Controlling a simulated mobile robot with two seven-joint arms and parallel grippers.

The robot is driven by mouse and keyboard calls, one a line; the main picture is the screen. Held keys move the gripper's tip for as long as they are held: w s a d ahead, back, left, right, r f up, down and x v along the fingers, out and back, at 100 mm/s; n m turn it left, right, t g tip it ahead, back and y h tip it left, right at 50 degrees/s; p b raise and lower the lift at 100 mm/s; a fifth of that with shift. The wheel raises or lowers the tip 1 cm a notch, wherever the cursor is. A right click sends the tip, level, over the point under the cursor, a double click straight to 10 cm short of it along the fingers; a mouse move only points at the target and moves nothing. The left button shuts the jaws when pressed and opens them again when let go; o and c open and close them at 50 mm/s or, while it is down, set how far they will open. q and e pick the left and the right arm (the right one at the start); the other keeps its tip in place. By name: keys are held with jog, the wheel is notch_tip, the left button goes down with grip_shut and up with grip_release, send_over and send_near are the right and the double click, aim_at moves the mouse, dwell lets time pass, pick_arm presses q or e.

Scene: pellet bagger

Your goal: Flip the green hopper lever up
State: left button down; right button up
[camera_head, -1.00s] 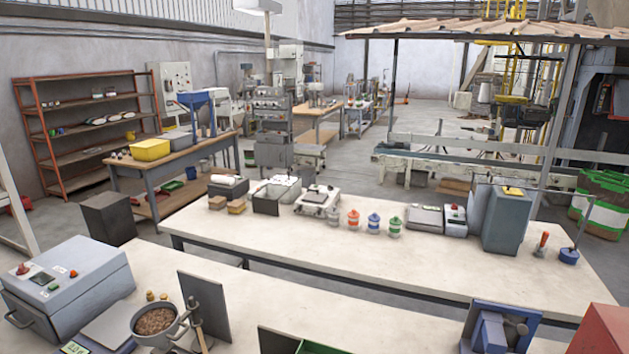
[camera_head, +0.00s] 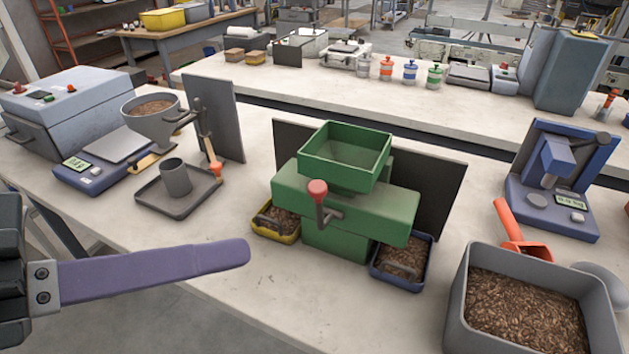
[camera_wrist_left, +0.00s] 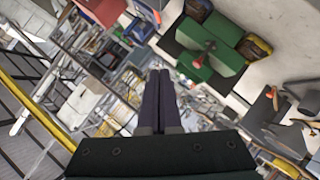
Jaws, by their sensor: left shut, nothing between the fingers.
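The green hopper (camera_head: 347,158) stands on the near bench, with an open square top over a wide green body. Its lever (camera_head: 321,206) is on the front face: a dark rod with a red knob showing at the upper end. I cannot tell its exact tilt. My left gripper (camera_head: 245,252) comes in from the left with purple fingers shut and empty, in front of and left of the hopper, apart from the lever. In the left wrist view the shut fingertips (camera_wrist_left: 160,76) point toward the scene, and the hopper (camera_wrist_left: 212,42) is at upper right. My right gripper is not in view.
A yellow bin (camera_head: 278,224) and a blue bin (camera_head: 402,262) of pellets sit beneath the hopper's ends. A dark panel (camera_head: 440,190) stands behind it. A grey pellet tub (camera_head: 462,315) is at right, a funnel stand (camera_head: 178,195) at left. Bench space in front of the hopper is clear.

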pick_arm(q)
jog(key=w+a+f+n+t+h+b, duration=0.1)
jog(key=w+f+n+t+h+b, duration=0.25)
jog(key=f+b, duration=0.9)
jog(key=n+t+y+b, duration=0.2)
jog(key=n+t+b, duration=0.2)
jog(key=n+b, duration=0.4)
send_near(311, 195)
jog(key=shift+m+h, duration=0.25)
jog(key=shift+m, duration=0.5)
jog(key=p+x, duration=0.1)
jog(key=x, duration=0.4)
jog(key=shift+w+r, duration=0.15)
jog(key=shift+w, duration=0.1)
jog(key=shift+w+d, duration=0.45)
jog(key=shift+w, duration=0.1)
